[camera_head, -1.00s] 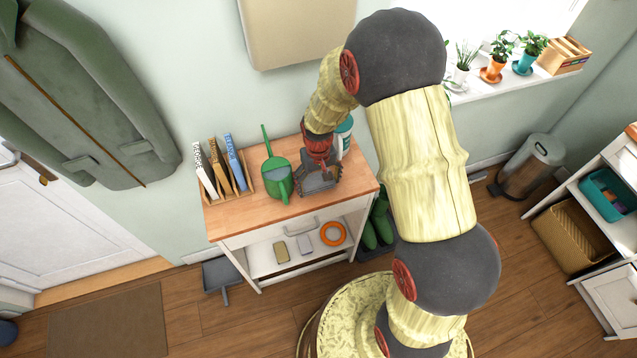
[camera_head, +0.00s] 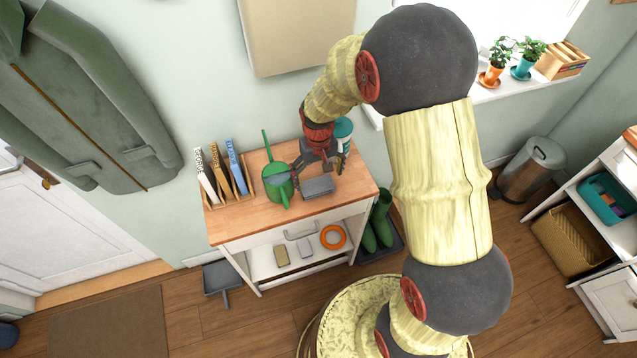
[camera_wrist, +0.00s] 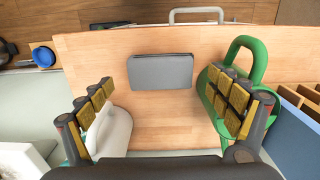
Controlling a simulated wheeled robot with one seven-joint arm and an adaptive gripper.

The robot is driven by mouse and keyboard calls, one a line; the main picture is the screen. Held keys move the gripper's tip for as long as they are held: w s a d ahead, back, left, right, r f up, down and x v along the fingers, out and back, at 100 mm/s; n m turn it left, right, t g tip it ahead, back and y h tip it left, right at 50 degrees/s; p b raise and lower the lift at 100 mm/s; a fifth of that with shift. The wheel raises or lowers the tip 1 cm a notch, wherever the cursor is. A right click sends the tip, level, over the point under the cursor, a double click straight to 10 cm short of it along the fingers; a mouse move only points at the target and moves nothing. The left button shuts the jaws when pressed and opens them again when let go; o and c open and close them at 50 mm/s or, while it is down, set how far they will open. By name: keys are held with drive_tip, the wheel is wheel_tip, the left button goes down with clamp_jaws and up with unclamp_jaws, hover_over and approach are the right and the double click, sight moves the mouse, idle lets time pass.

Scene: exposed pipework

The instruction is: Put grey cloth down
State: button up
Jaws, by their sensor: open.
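The grey cloth (camera_head: 318,187) lies folded flat on the wooden top of the cabinet, near its front edge. It also shows in the wrist view (camera_wrist: 160,72) as a neat grey rectangle on bare wood. My gripper (camera_head: 322,165) is open just behind and above the cloth. In the wrist view, its padded fingers (camera_wrist: 165,105) are spread wide on either side, apart from the cloth, with nothing between them.
A green watering can (camera_head: 278,182) stands left of the cloth, close to one finger. A white bottle with a teal top (camera_head: 343,129) stands behind right. Books (camera_head: 220,173) fill a rack at the left. Bare wood (camera_head: 352,190) lies right of the cloth.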

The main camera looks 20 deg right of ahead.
wheel_tip(320, 180, up, 6)
wheel_tip(320, 180, up, 15)
drive_tip(key=t, duration=0.2)
hover_over(318, 187)
drive_tip(key=s, duration=0.7)
drive_tip(key=s+r+t, duration=0.3)
drive_tip(key=s+r, duration=0.6)
drive_tip(key=s, duration=0.5)
drive_tip(key=shift+r+t+p, duration=0.15)
drive_tip(key=shift+t+p, duration=0.15)
drive_tip(key=shift+p, duration=0.05)
drive_tip(key=shift+d, duration=0.1)
wheel_tip(318, 187, down, 4)
drive_tip(key=b, duration=0.4)
drive_tip(key=shift+o, duration=0.2)
